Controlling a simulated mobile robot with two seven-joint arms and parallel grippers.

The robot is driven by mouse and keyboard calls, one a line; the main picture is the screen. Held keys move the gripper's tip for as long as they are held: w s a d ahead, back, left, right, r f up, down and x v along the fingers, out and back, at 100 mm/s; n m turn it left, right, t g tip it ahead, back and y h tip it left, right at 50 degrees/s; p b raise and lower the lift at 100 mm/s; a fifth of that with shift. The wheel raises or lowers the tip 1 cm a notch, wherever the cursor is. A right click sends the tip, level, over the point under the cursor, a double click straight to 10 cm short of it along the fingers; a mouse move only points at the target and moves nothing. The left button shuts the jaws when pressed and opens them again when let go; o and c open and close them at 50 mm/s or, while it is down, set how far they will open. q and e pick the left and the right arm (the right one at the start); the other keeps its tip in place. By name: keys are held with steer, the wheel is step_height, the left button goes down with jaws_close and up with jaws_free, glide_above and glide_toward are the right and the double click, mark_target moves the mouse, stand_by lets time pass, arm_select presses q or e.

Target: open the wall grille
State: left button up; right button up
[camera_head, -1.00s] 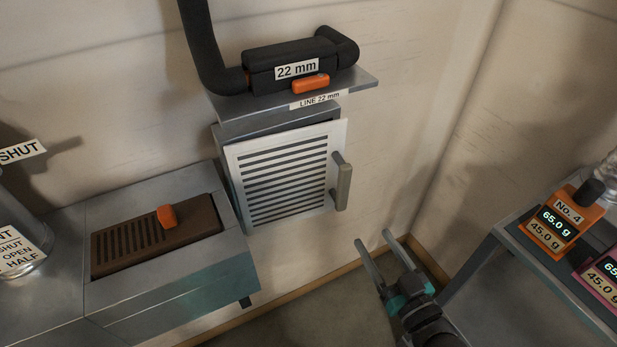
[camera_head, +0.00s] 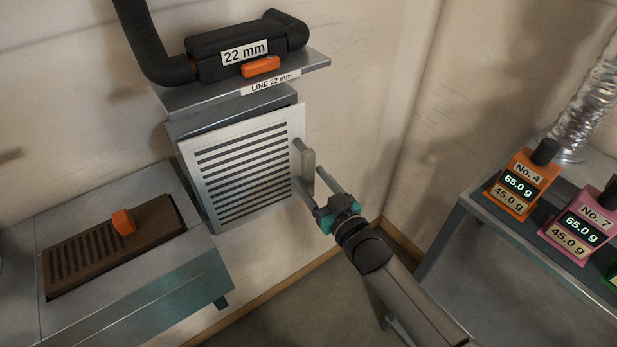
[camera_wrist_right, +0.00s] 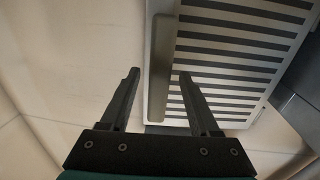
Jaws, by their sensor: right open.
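The wall grille (camera_head: 242,168) is a white slatted panel on a grey frame low on the wall, with an upright grey handle (camera_head: 307,163) along its right edge. I cannot tell whether the panel is fully against its frame. My right gripper (camera_head: 308,177) is open at the lower part of the handle. In the right wrist view, the handle (camera_wrist_right: 160,65) shows between the two spread fingertips (camera_wrist_right: 158,74), nearer the right one. Contact cannot be told. The slats of the grille (camera_wrist_right: 238,60) fill the right of that view. My left gripper is not in view.
Above the grille, a metal shelf (camera_head: 199,99) carries a black pipe block with an orange tab (camera_head: 261,67). A grey bench with a brown slotted plate (camera_head: 85,253) is at left. A table with orange (camera_head: 522,184) and pink (camera_head: 582,226) devices is at right.

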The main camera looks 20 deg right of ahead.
steer(key=shift+x, duration=0.85)
jaws_close()
stand_by(0.9)
